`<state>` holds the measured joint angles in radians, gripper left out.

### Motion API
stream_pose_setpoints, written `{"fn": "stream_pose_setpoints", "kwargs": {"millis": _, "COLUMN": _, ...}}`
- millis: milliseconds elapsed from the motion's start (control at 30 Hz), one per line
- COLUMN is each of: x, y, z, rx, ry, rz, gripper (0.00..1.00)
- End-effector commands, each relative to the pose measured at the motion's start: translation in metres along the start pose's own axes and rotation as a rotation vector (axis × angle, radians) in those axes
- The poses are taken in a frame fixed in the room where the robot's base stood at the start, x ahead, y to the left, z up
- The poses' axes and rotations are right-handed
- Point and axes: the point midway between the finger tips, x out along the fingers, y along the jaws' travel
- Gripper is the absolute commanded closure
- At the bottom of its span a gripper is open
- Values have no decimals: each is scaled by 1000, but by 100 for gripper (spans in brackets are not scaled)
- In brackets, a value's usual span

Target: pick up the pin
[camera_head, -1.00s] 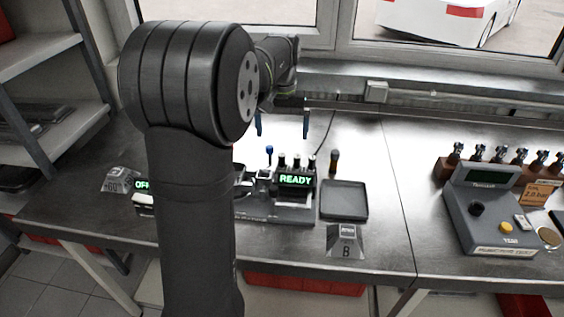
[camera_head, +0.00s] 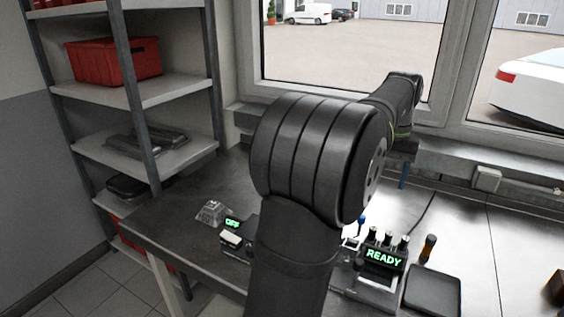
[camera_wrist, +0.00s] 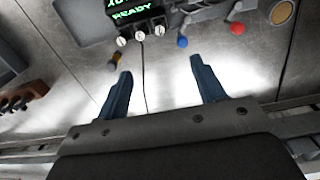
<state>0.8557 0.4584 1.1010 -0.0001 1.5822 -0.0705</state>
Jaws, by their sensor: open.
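My gripper (camera_wrist: 160,66) is open and empty in the wrist view, its two blue fingers apart over the bare metal bench. In the head view only one blue finger (camera_head: 404,175) shows clearly, behind my arm and above the bench. I cannot tell for certain which piece is the pin. Several small upright pieces (camera_head: 388,238) with pale tops stand at the lit READY unit (camera_head: 384,258); their round tops also show in the wrist view (camera_wrist: 140,36), beyond the fingertips. A blue-topped piece (camera_head: 362,224) stands left of them; a blue ball top (camera_wrist: 182,42) shows in the wrist view.
A unit marked OFF (camera_head: 232,223) is at the left. Shelving (camera_head: 150,150) stands beyond the bench's left end.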

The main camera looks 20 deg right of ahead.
Motion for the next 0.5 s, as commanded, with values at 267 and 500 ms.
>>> {"fn": "stream_pose_setpoints", "kwargs": {"millis": 267, "x": 0, "y": 0, "z": 0, "rx": 0, "ry": 0, "rz": 0, "gripper": 55}}
{"fn": "stream_pose_setpoints", "kwargs": {"millis": 500, "x": 2, "y": 0, "z": 0, "rx": 106, "ry": 0, "rz": 0, "gripper": 55}}
